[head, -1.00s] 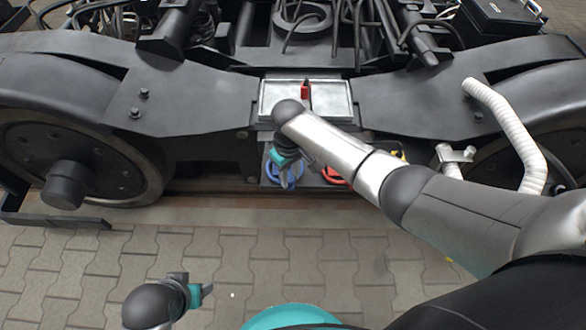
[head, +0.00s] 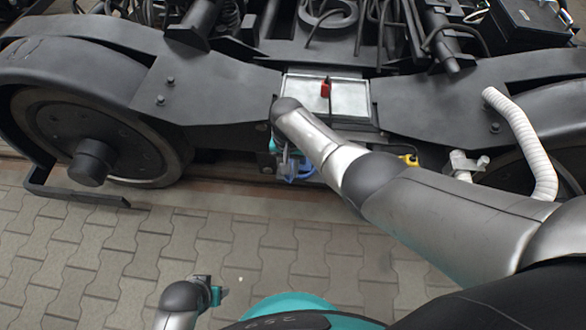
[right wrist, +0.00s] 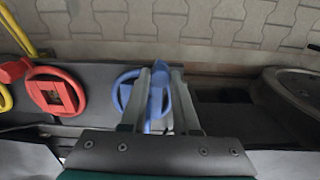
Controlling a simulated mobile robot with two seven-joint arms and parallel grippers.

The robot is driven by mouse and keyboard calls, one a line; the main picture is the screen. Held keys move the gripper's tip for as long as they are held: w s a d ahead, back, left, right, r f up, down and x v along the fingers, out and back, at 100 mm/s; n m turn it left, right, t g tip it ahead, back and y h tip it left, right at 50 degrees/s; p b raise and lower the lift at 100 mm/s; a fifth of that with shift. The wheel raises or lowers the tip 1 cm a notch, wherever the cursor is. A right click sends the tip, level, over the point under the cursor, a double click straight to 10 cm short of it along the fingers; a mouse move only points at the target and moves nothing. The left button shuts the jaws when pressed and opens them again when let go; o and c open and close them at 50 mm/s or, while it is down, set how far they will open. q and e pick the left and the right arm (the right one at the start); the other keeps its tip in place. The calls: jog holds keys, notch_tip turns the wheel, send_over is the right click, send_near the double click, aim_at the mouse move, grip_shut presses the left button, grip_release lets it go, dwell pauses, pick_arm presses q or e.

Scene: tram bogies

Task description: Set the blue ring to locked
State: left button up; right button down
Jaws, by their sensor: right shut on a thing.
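The blue ring (head: 300,171) is at the bogie's lower middle in the head view, mostly hidden behind my right arm. My right gripper (right wrist: 162,72) is shut on that blue bar, one finger on each side. In the head view the right gripper (head: 284,163) shows only in part. My left gripper (head: 216,292) hangs low over the paving, away from the bogie; its fingers are too unclear to judge.
A red ring (right wrist: 55,91) sits left of the blue one in the wrist view, with a yellow part (right wrist: 5,98) beyond it. A grey box (head: 355,105) with a red handle (head: 325,88) is above. A white hose (head: 522,140) is at right. The paving is clear.

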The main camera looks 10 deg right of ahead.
pick_arm(q)
jog(key=shift+r, duration=0.15)
pick_arm(e)
jog(key=shift+w+a+m, duration=0.2)
jog(key=shift+w+m, duration=0.05)
jog(key=shift+m, duration=0.15)
pick_arm(q)
jog(key=shift+w+r, duration=0.15)
jog(key=shift+w, duration=0.05)
pick_arm(e)
jog(key=c, duration=0.6)
grip_release()
jog(key=shift+c, duration=0.2)
pick_arm(q)
jog(key=shift+s, duration=0.1)
jog(key=shift+d, duration=0.1)
